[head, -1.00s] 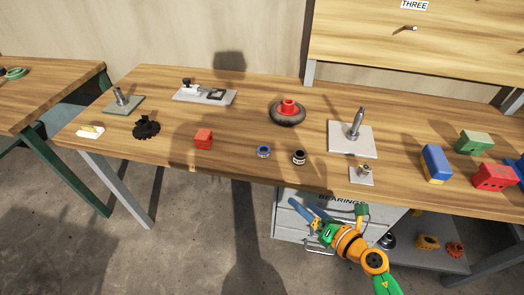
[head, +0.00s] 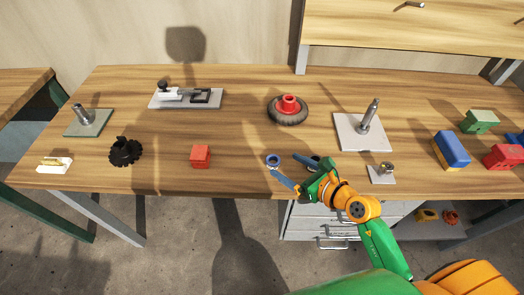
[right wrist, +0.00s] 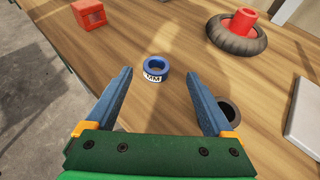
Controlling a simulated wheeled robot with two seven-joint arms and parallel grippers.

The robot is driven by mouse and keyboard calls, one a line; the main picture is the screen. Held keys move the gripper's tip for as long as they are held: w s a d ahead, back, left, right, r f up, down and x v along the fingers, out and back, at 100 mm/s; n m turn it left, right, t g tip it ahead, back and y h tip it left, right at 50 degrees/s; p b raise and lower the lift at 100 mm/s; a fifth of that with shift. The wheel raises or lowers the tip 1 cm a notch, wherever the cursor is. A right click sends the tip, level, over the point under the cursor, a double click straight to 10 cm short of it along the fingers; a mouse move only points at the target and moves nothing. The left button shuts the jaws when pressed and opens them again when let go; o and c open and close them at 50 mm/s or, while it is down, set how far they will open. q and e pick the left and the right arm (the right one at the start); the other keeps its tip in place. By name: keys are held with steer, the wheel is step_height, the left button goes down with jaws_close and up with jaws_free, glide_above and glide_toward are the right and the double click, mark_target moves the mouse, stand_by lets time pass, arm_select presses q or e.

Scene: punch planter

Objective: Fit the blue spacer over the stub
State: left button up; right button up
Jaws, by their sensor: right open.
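The blue spacer (head: 273,160), a small ring with a white marked band, stands near the table's front edge. In the right wrist view, the spacer (right wrist: 154,71) sits ahead, between the lines of the two fingers and clear of both. My right gripper (head: 284,163) is open and empty, its blue fingertips just right of the spacer in the head view. A short metal stub (head: 386,168) rises from a small grey plate (head: 380,179) to the right of the gripper. A taller post (head: 369,115) stands on a larger pale plate behind it. My left gripper is out of view.
A dark ring (right wrist: 228,108) lies close by the right finger, partly hidden. A red block (head: 201,157) is left of the spacer. Blue, red and green blocks crowd the right. Bare wood lies between spacer and wheel.

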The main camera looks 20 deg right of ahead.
mark_target(269, 158)
steer(key=x, duration=0.5)
steer(key=shift+a+f, duration=0.25)
steer(key=shift+s+d+r, duration=0.1)
steer(key=shift+s, duration=0.15)
steer(key=c, duration=0.8)
steer(key=shift+w, duration=0.1)
jaws_close()
